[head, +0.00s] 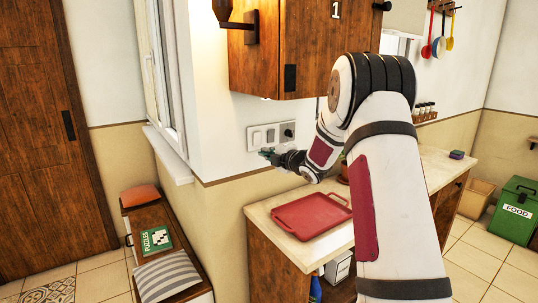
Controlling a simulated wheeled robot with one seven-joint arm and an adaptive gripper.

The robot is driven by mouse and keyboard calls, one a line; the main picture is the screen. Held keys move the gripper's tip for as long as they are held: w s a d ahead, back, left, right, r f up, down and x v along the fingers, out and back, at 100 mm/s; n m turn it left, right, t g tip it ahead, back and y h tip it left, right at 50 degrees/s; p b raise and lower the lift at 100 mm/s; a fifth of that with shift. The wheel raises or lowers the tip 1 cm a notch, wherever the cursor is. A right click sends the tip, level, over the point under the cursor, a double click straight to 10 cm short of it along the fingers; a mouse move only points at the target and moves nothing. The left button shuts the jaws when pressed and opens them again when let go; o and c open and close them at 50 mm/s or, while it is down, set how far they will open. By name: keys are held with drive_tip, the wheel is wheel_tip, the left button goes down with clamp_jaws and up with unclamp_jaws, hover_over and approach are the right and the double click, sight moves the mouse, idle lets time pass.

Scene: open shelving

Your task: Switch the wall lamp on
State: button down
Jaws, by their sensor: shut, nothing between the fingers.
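A wooden cabinet (262,58) marked 1 hangs above the panel. Below is a counter (272,216) with a red tray (312,214). A window sill (168,156) juts out at left, above a bench with cushions (167,276). My arm covers part of the counter.

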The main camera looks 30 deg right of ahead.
drive_tip(key=s+f, duration=0.1)
drive_tip(key=s, duration=0.9)
drive_tip(key=shift+d, duration=0.25)
drive_tip(key=shift+s, duration=0.1)
drive_tip(key=s+a+r+m+g+h+p, duration=0.2)
drive_tip(key=s+a+r+m+g+h, duration=0.25)
drive_tip(key=s+a+r+m, duration=0.5)
drive_tip(key=s+a+f+m+g+y, duration=0.1)
drive_tip(key=s+a, duration=0.4)
drive_tip(key=s, duration=0.5)
drive_tip(key=s+a+f+m+g+y+p, duration=0.1)
drive_tip(key=s+a+m+g, duration=0.3)
drive_tip(key=s, duration=0.7)
drive_tip(key=s+a+f+m+g+y+p, duration=0.1)
drive_tip(key=s+a+m+g+y, duration=0.1)
drive_tip(key=s+a, duration=0.6)
drive_tip(key=s+m+g, duration=0.1)
drive_tip(key=s+m, duration=0.1)
drive_tip(key=s, duration=0.1)
drive_tip(key=shift+s+a, duration=0.15)
